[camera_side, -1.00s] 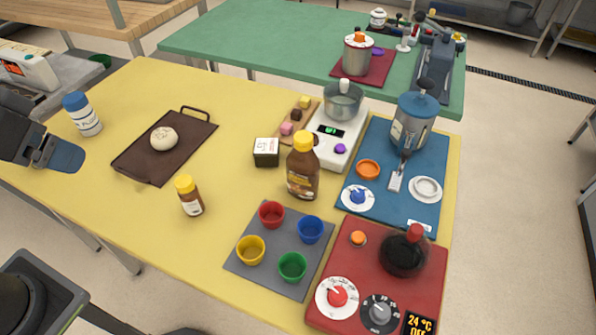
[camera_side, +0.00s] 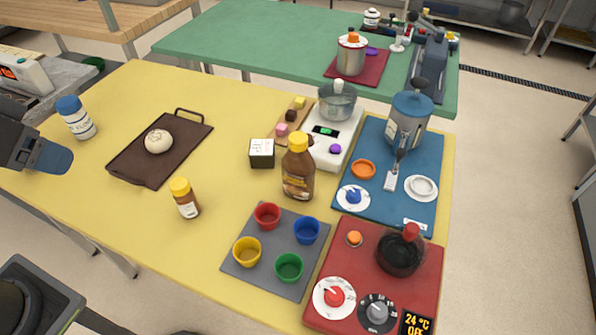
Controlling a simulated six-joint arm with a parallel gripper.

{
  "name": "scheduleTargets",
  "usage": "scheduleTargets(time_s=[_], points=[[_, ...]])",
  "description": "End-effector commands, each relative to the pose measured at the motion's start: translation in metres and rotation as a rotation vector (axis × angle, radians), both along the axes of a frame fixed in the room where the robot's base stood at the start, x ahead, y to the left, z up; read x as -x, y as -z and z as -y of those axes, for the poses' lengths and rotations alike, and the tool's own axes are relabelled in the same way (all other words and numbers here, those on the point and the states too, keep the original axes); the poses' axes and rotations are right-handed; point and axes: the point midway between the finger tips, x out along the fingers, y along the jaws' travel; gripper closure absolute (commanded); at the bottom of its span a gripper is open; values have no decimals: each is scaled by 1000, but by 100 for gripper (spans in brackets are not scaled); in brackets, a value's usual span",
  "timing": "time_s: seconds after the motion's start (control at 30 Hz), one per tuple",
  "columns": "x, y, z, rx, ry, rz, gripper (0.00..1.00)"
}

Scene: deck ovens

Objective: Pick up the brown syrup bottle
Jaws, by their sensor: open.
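The brown syrup bottle (camera_side: 298,172) with a yellow cap stands upright near the middle of the yellow table (camera_side: 110,215). A smaller brown bottle (camera_side: 185,198), also yellow-capped, stands to its left. My gripper (camera_side: 58,158) is at the left edge of the picture, well apart from both bottles. It is open, with nothing seen in it. Its far finger is hard to make out at this angle.
A small dark box (camera_side: 262,153), a white scale (camera_side: 322,150) and a grey mat (camera_side: 243,221) with coloured cups surround the syrup bottle.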

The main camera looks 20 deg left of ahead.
Motion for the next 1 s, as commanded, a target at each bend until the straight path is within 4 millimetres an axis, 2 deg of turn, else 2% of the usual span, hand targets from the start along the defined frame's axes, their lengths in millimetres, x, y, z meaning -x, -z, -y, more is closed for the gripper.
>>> scheduleTargets(time_s=[0.23, 0.37, 0.53, 0.7, 0.87, 1.0], points=[[-3, -3, 1, -4, 12, -3, 31], [-21, -20, 7, -34, 96, -29, 31], [-73, -57, 29, -115, 335, -97, 31], [-132, -80, 62, -197, 607, -164, 31], [-184, -84, 103, -267, 865, -219, 31], [-224, -74, 144, -320, 1094, -263, 31]])
